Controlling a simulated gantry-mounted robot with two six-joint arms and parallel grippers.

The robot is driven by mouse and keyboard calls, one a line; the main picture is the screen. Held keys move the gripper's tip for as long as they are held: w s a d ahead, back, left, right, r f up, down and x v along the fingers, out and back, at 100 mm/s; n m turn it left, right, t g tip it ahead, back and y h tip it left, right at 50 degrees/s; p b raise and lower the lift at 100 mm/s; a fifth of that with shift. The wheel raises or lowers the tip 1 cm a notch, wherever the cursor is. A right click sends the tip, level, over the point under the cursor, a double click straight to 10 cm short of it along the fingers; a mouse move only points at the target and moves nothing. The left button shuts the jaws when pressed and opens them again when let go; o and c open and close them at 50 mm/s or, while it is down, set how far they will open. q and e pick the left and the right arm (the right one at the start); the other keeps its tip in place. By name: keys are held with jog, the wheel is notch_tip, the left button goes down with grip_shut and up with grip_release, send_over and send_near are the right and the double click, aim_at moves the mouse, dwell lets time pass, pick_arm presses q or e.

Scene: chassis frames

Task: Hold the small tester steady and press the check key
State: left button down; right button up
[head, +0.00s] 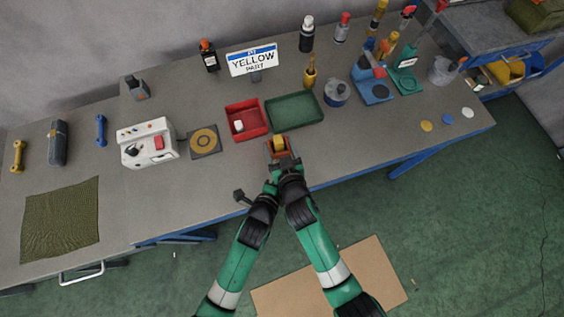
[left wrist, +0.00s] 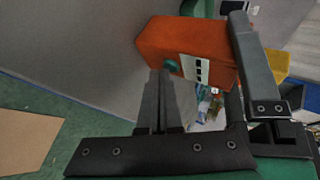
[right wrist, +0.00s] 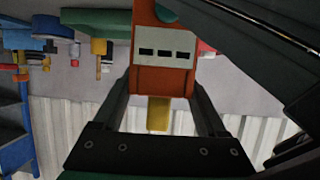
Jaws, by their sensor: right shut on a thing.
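The small tester is an orange box (head: 279,147) with a yellow part on top, near the table's front edge. My right gripper (head: 284,158) is shut on it; the right wrist view shows the tester (right wrist: 165,68) between both fingers. Its pale panel has three dark slots. A round green key (left wrist: 170,66) sits on its face, and also shows in the right wrist view (right wrist: 165,13). My left gripper (left wrist: 160,74) has its fingers together, with the tips right by the green key. I cannot tell whether they touch it. The tips are unclear in the head view.
A red tray (head: 243,133) and green tray (head: 294,122) lie just behind the tester. A white machine (head: 146,142) and a dark pad with a yellow ring (head: 204,153) stand to the left. A "YELLOW" sign (head: 252,60) stands behind.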

pick_arm(q)
jog(key=shift+w+r, duration=0.2)
jog(key=shift+w, duration=0.1)
pick_arm(e)
jog(key=shift+s+f, duration=0.15)
pick_arm(q)
jog(key=shift+s+d+r, duration=0.15)
jog(key=shift+s, duration=0.75)
jog(key=shift+s, duration=0.1)
jog(key=shift+s+d+f, duration=0.1)
jog(key=shift+s+f, duration=0.1)
jog(key=shift+s, duration=0.05)
jog(key=s, duration=0.2)
jog(key=s+d, duration=0.1)
jog(key=s, duration=0.1)
jog(key=shift+s, duration=0.15)
